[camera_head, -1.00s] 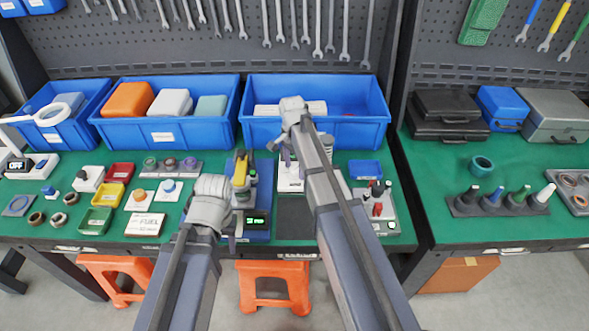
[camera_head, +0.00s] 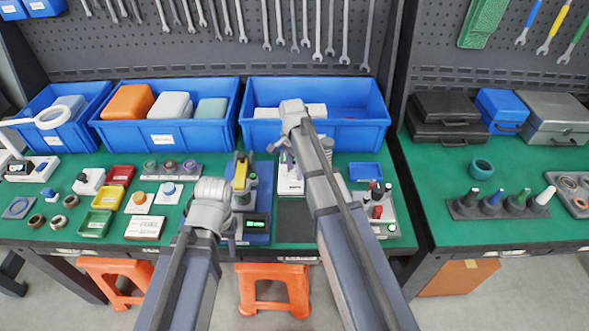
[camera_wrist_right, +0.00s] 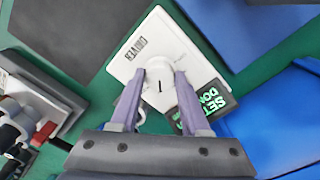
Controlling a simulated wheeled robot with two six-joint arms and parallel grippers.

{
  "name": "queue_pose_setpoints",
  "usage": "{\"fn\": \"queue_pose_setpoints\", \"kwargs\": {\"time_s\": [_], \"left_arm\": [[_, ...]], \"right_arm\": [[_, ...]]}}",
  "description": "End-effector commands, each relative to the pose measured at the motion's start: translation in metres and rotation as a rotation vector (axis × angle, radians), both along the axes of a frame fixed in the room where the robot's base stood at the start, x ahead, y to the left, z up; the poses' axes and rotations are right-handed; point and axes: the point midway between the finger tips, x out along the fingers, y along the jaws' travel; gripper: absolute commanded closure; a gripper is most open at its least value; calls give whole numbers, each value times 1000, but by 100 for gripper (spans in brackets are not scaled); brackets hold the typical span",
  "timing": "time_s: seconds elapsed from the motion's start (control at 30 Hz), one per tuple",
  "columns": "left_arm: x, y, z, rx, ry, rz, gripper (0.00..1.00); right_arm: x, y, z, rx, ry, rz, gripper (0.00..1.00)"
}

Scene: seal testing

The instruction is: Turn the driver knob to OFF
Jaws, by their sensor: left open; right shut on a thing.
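The driver (camera_wrist_right: 140,45) is a white box on the green bench, with "DRIVER" printed on its face. In the head view its white body (camera_head: 290,183) shows below my right arm's wrist. Its round white knob (camera_wrist_right: 158,86) has a dark line mark and sits between my right gripper's fingers (camera_wrist_right: 160,82). The right gripper is shut on the knob, with a purple finger on each side.
A test stand with a yellow part (camera_head: 241,170) and a green-lit display (camera_head: 255,224) stands left of the driver. A dark mat (camera_head: 294,215) lies in front. A grey fixture with red parts (camera_head: 388,227) stands at right. Blue bins (camera_head: 350,130) line the back.

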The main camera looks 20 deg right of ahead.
Motion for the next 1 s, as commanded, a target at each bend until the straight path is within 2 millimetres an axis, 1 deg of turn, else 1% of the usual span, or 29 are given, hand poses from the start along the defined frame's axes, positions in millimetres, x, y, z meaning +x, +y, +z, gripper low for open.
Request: {"fn": "queue_pose_setpoints", "kwargs": {"time_s": [0.17, 0.37, 1.0], "left_arm": [[0, 0, 0, 0, 0, 0, 50], [0, 0, 0, 0, 0, 0, 50], [0, 0, 0, 0, 0, 0, 50]], "right_arm": [[0, 0, 0, 0, 1, 49, 100], [-1, 0, 0, 0, 1, 181, 100], [-2, 0, 0, 0, 0, 786, 100]]}}
